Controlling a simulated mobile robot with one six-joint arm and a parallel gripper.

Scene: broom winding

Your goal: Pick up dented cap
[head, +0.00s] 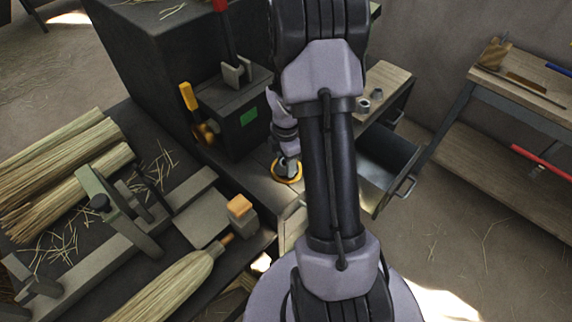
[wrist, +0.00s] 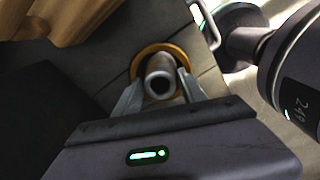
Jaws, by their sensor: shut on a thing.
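My gripper (head: 286,162) points down at the bench top, left of my arm's large dark link. In the wrist view its two grey fingers (wrist: 161,84) are closed on a short grey hollow cylinder, which I take to be the dented cap (wrist: 159,66). The cap's round dark opening faces the wrist camera. A yellow ring (wrist: 181,53) lies around the cap and fingertips; it also shows in the head view (head: 287,180). Whether the cap touches the bench cannot be told. Any dent is too small to see.
An open drawer (head: 378,165) is to the right. Small metal parts (head: 371,98) lie on a wooden top beyond. Broom bundles and a clamp (head: 110,195) fill the left bench.

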